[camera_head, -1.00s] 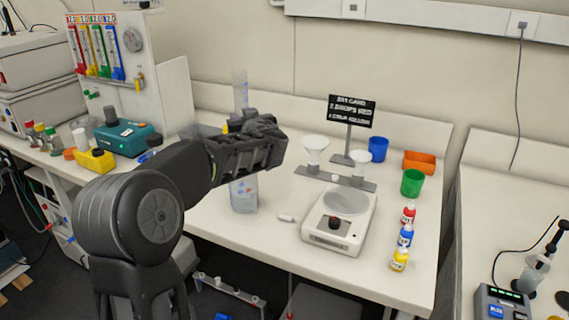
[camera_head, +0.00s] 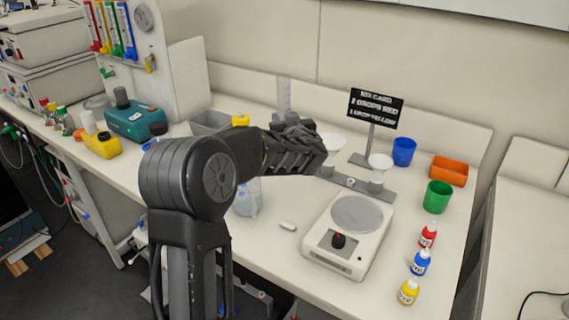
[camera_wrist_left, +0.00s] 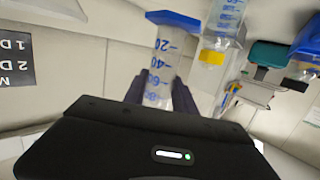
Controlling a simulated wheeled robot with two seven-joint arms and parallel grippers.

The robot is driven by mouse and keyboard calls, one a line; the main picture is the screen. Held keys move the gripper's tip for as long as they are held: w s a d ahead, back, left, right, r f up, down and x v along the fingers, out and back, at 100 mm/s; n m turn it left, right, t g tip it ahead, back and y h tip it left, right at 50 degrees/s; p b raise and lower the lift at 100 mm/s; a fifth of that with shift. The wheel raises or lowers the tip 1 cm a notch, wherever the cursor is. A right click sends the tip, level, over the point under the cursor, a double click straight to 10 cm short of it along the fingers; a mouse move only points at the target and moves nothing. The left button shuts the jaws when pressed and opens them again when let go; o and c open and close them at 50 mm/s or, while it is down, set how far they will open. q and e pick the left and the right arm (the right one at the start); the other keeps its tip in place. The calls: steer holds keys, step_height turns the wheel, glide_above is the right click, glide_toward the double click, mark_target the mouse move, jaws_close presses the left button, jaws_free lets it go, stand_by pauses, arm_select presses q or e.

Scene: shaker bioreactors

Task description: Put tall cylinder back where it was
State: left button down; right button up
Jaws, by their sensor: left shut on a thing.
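The tall cylinder (camera_head: 284,95) is clear and shows above and behind my left gripper (camera_head: 305,145) in the head view. In the left wrist view the cylinder (camera_wrist_left: 160,68) has blue graduation marks and a blue end, and stands between the fingers of my left gripper (camera_wrist_left: 162,92). The gripper is shut on it. Its lower part is hidden by the gripper and arm in the head view. My right gripper is not in view.
A clear vessel (camera_head: 247,198) stands on the bench beside my left forearm. A balance (camera_head: 345,245), a small white item (camera_head: 288,226), a black sign (camera_head: 376,108), a blue cup (camera_head: 403,152), a green cup (camera_head: 438,197), an orange bin (camera_head: 449,171) and dropper bottles (camera_head: 420,262) occupy the right.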

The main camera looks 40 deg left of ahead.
arm_select(q)
step_height(320, 180, down, 6)
steer(key=shift+r+p, duration=0.1)
steer(key=shift+p, duration=0.5)
steer(key=shift+f+p, duration=0.55)
steer(key=shift+f, duration=1.35)
steer(key=shift+f+b, duration=0.15)
steer(key=shift+b, duration=0.3)
steer(key=c, duration=1)
jaws_free()
